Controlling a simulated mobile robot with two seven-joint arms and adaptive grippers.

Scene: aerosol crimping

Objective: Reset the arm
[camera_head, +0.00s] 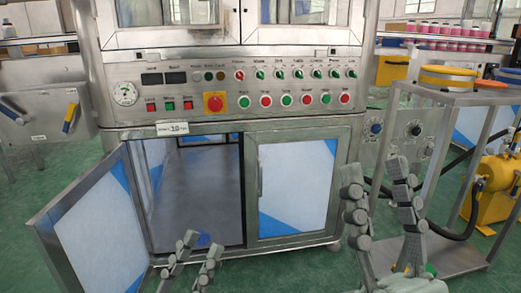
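My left gripper (201,245) is at the bottom of the head view, in front of the open lower bay of the steel machine (225,121). Its two fingers are apart with nothing between them. My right gripper (375,168) is larger in view, in front of the machine's right side. Its fingers point up and stand wide apart, with nothing held. Both arms are mostly hidden below the picture's lower edge.
The machine's left door (98,232) stands open towards me; its right door (293,183) is shut. A steel frame cart (442,97) and a yellow pump (494,188) stand at the right. Green floor (30,175) shows at the left.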

